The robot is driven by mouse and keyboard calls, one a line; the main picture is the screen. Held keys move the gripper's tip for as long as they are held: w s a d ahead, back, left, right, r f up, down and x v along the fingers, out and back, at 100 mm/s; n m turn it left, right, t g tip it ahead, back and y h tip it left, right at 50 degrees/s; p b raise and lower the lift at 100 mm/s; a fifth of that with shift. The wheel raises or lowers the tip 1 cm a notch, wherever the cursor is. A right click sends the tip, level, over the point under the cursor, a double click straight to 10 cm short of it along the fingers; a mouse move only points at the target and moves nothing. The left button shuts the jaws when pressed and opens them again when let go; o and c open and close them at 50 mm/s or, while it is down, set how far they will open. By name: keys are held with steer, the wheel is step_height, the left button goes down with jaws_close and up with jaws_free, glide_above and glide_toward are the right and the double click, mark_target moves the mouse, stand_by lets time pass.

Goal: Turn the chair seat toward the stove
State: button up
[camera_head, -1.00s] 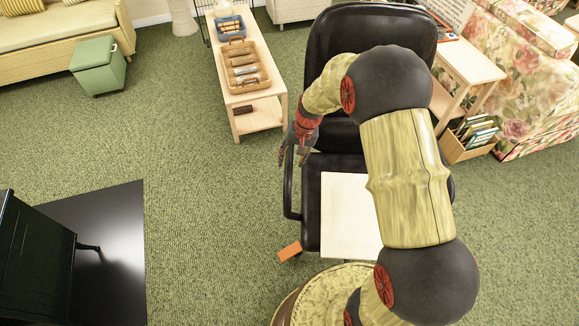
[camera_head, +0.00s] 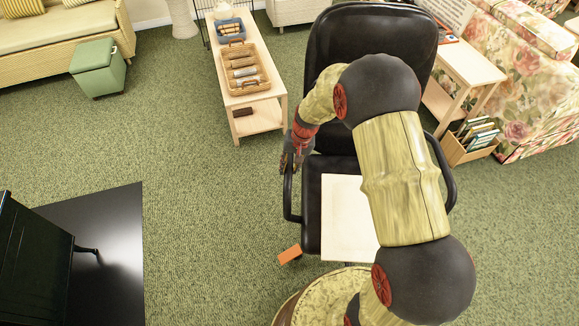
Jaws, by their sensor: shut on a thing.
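The black office chair (camera_head: 362,62) stands in front of me, its backrest on the far side and its seat (camera_head: 312,210) toward me. A white flat panel (camera_head: 348,215) covers part of the seat in view. My gripper (camera_head: 291,163) is shut on the chair's left armrest (camera_head: 288,196), near its far end. My arm hides part of the backrest and the right side of the seat. The black stove (camera_head: 32,262) stands at the lower left on a dark floor plate (camera_head: 110,240), cut by the picture's edge.
An orange block (camera_head: 289,254) is by the chair's front left. A light wood table (camera_head: 262,120) with a basket stands behind left, a side table (camera_head: 470,70) and floral sofa (camera_head: 520,80) at right. Green carpet (camera_head: 205,195) is clear between chair and stove.

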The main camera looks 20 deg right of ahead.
jaws_close()
steer(key=shift+w, duration=0.15)
stand_by(0.4)
